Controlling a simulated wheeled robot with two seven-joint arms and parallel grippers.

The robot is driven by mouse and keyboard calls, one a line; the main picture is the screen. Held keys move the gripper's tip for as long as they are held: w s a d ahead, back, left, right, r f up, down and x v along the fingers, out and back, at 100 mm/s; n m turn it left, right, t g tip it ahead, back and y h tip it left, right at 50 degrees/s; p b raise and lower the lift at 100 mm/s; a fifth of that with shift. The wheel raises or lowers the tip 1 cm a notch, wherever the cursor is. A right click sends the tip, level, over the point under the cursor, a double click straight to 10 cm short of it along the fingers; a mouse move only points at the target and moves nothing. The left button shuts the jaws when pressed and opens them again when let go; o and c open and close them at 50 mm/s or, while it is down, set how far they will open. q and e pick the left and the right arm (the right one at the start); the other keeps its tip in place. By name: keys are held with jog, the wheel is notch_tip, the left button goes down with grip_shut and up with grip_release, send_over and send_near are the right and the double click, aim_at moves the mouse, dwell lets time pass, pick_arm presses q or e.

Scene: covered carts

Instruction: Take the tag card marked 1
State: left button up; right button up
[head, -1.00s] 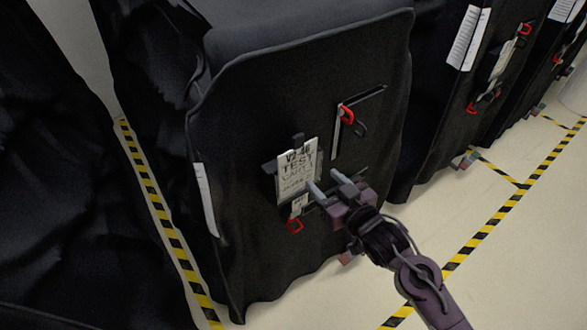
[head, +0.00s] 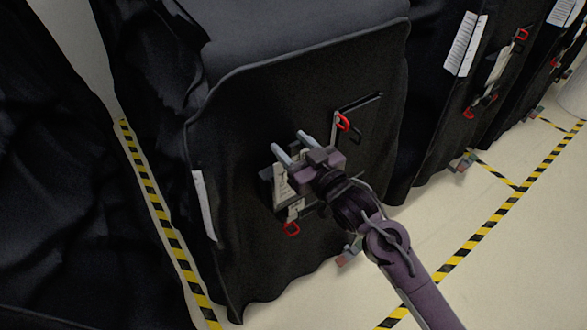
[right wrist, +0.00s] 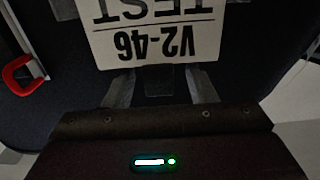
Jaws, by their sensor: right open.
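A white tag card (head: 282,188) with black print hangs on the front of the nearest black-covered cart (head: 240,110). My arm hides most of it in the head view. In the right wrist view the card (right wrist: 155,32) appears upside down and reads "V2-46" and "TEST"; no 1 is visible there. My right gripper (head: 290,142) is open, over the card's upper part in the head view. In the right wrist view its two fingers (right wrist: 161,88) lie apart near the card's "V2-46" edge. I cannot tell whether they touch it. My left gripper is not in view.
A red-handled hook (head: 343,122) sits right of the card, and a red clip (head: 292,229) is below it. A white paper strip (head: 204,205) is at the cover's left edge. More covered carts stand at right. Yellow-black tape (head: 160,210) marks the pale floor.

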grip_shut()
dwell(0.4)
